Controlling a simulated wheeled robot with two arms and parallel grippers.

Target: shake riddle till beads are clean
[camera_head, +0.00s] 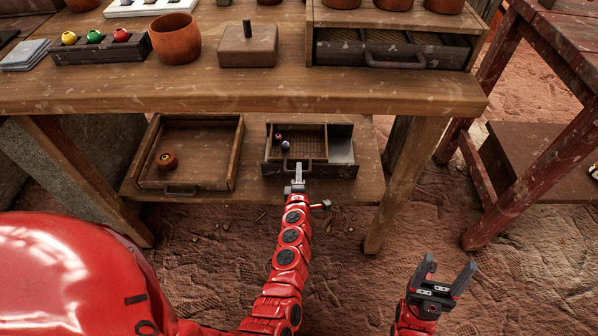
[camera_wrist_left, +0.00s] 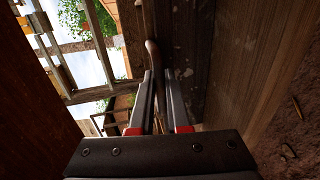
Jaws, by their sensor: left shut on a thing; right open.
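The riddle (camera_head: 313,145) is a small brown tray with a slatted floor. It sits in a dark box with a metal inside (camera_head: 341,150) on the shelf under the table. Two beads, one reddish (camera_head: 278,136) and one bluish (camera_head: 285,145), show at its left. My left gripper (camera_head: 295,178) is at the front of the riddle, shut on its handle. The left wrist view shows the curved handle (camera_wrist_left: 152,55) between the fingers (camera_wrist_left: 158,98). My right gripper (camera_head: 446,273) is open and empty at the lower right, over the ground. I cannot tell whether the beads are clean.
The tabletop (camera_head: 240,92) overhangs the shelf, with a table leg (camera_head: 405,180) to the right. A reddish table (camera_head: 510,190) stands further right; bare ground lies in front.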

